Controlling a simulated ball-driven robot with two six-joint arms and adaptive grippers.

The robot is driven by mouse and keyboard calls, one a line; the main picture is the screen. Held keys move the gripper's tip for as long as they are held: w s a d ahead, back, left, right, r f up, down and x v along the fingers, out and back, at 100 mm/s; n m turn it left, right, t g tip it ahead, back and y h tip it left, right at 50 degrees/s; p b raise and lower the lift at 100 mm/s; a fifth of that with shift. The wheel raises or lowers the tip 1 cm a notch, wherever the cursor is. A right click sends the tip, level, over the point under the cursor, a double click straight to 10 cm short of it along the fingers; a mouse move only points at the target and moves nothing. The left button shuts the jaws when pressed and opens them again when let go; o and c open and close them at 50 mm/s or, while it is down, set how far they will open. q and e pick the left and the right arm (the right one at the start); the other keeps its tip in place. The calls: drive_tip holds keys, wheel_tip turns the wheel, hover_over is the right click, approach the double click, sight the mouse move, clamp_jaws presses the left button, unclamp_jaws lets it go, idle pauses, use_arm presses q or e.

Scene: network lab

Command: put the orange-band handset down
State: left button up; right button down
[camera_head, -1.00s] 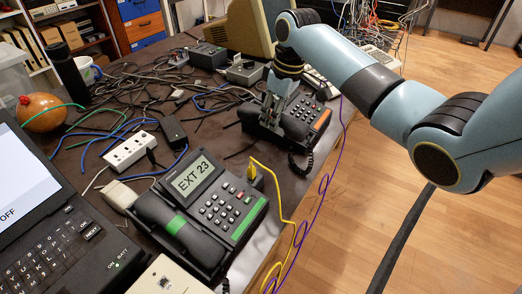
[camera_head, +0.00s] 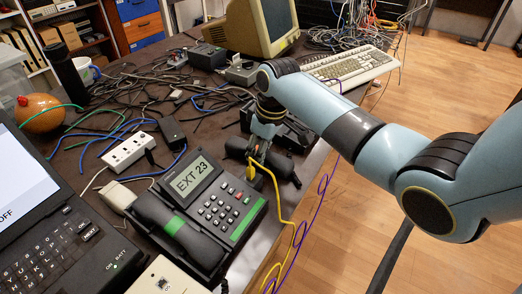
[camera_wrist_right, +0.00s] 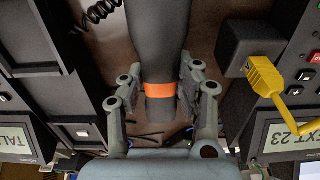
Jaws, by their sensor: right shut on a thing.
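My right gripper (camera_head: 258,158) is shut on the orange-band handset (camera_head: 283,165), a black handset whose orange band shows between the fingers in the right wrist view (camera_wrist_right: 159,89). The handset is over the strip of table between the two desk phones; I cannot tell whether it touches the table. Its phone base (camera_head: 292,130) is behind it, partly hidden by my arm; in the wrist view that base (camera_wrist_right: 40,95) is at the left, its display upside down. My left gripper is not in view.
The green-band phone (camera_head: 225,215) reading EXT 23 stands close in front, its handset on it. A yellow cable (camera_head: 285,195) plugs in beside my gripper. Tangled cables (camera_head: 130,90) cover the table behind. A keyboard (camera_head: 350,68) is at the back right.

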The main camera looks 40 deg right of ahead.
sight(268, 153)
drive_tip(key=c, duration=0.9)
unclamp_jaws()
drive_tip(key=shift+c, duration=0.2)
wheel_tip(268, 153, up, 12)
drive_tip(key=s+p, duration=0.1)
drive_tip(key=s, duration=0.1)
drive_tip(key=shift+d+p, duration=0.4)
